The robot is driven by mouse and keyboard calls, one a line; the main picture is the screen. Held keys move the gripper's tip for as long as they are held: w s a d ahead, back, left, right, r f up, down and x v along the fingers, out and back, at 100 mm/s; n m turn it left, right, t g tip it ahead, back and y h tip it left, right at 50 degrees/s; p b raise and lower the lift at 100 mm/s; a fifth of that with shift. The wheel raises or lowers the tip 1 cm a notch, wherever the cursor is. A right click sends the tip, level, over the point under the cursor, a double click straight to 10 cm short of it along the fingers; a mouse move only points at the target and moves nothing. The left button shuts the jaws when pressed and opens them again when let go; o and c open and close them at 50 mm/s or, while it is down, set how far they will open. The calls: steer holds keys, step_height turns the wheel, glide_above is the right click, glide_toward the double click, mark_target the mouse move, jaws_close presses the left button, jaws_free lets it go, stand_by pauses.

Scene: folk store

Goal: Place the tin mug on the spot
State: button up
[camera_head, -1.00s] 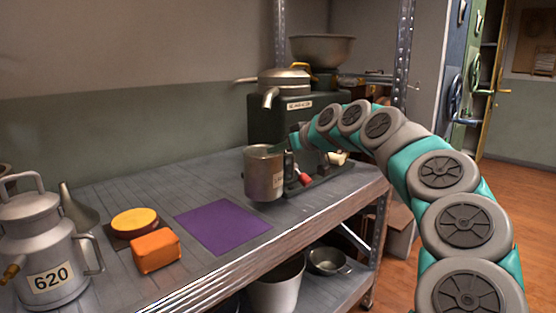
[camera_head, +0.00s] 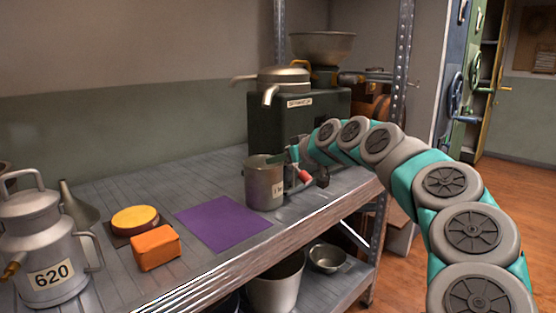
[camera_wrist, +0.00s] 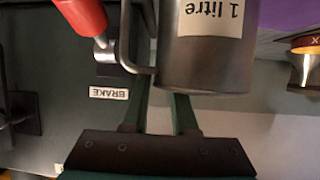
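The tin mug (camera_head: 263,184) is a grey metal cylinder, upright, to the right of the flat purple square spot (camera_head: 222,222). Its "1 litre" label shows in the wrist view (camera_wrist: 212,16). My gripper (camera_head: 296,158) is at the mug's right side, near the rim. In the wrist view its two green fingers (camera_wrist: 160,100) reach toward the rim and handle, and the mug hides their tips. It appears shut on the mug. Whether the mug's base touches the shelf is hard to tell. A purple corner (camera_wrist: 290,12) shows in the wrist view.
An orange block (camera_head: 156,248) and a yellow round piece (camera_head: 135,218) lie left of the spot. A milk can (camera_head: 45,255) marked 620 stands farther left. A dark green machine (camera_head: 272,125) with a red-handled lever (camera_head: 304,176) stands behind the mug. The purple spot is bare.

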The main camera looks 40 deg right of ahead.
steer(key=shift+r, duration=0.1)
steer(key=b+v, duration=0.1)
steer(key=v, duration=1.1)
